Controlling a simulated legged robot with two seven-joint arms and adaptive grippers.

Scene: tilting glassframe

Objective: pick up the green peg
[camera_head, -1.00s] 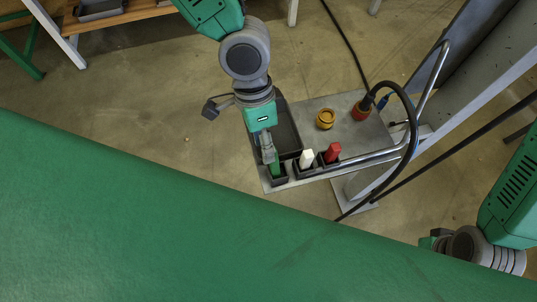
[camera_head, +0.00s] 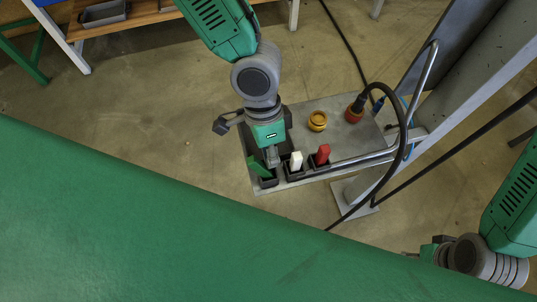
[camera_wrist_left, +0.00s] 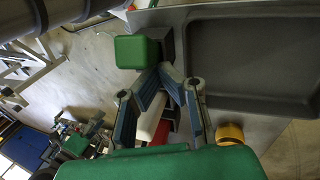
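The green peg (camera_head: 258,168) leans to the left in a dark holder (camera_head: 268,182) at the near left corner of the grey plate. Its square green top (camera_wrist_left: 137,52) shows in the left wrist view, beside the fingers and not between them. My left gripper (camera_head: 273,160) points down just right of the peg. In the left wrist view its fingers (camera_wrist_left: 167,74) converge at the tips with nothing seen between them. Whether a finger touches the peg is unclear. My right gripper (camera_head: 428,252) shows only in part at the lower right, its fingers unclear.
A white peg (camera_head: 296,160) and a red peg (camera_head: 321,155) stand in holders to the right. A dark tray (camera_wrist_left: 255,60) lies beside the gripper. A yellow ring (camera_head: 317,121), an orange connector (camera_head: 354,113) with a black cable and a metal rail (camera_head: 365,160) are farther right.

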